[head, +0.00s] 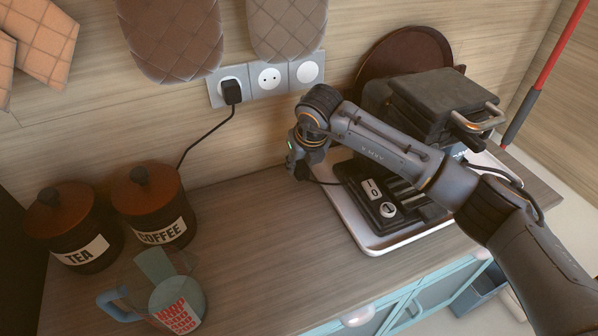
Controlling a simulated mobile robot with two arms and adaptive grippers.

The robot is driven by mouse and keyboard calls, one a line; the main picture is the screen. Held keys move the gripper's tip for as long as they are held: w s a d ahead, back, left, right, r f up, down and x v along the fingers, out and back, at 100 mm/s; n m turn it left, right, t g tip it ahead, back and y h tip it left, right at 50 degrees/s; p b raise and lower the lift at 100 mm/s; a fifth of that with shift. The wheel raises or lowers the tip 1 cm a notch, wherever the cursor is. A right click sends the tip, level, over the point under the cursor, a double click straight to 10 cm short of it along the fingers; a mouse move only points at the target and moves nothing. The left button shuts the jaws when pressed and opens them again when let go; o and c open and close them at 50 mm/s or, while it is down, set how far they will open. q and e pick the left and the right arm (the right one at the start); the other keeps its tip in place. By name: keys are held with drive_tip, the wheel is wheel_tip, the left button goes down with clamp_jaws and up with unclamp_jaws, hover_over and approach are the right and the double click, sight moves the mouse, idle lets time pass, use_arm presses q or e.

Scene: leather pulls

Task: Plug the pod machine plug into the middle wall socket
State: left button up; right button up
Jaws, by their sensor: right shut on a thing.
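The wall plate holds a row of sockets. The middle wall socket (269,77) is white with two dark holes and nothing in it. The left socket has a black plug (231,91) in it. My right gripper (299,172) is in front of the wall, below and a little right of the middle socket and apart from it. It is shut on what seems to be the pod machine plug, mostly hidden by the fingers. A dark cable (325,183) runs right from the gripper to the black appliance with a switch (372,190). My left gripper is out of view.
A white tray (375,246) bears the appliances, with a hinged black grill (445,98) at the back. Brown mitts (287,28) hang just above the sockets. Tea and coffee canisters (150,205) and a measuring cup (178,303) stand left. The middle counter is clear.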

sight(304, 169)
drive_tip(key=s+r, duration=0.1)
drive_tip(key=s+d+r, duration=0.1)
drive_tip(key=r, duration=0.1)
drive_tip(key=s+r+b, duration=0.1)
drive_tip(key=shift+s+d+r, duration=0.25)
drive_tip(key=shift+s+d, duration=0.05)
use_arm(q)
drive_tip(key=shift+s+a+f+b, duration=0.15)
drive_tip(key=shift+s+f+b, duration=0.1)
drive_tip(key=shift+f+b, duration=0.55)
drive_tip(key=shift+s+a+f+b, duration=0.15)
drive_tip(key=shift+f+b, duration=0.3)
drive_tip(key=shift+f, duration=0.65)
use_arm(e)
drive_tip(key=s+d+r, duration=0.3)
drive_tip(key=s+r, duration=0.1)
drive_tip(key=s, duration=0.4)
drive_tip(key=shift+s+d+r, duration=0.2)
drive_tip(key=shift+s+d, duration=0.05)
drive_tip(key=shift+s, duration=0.1)
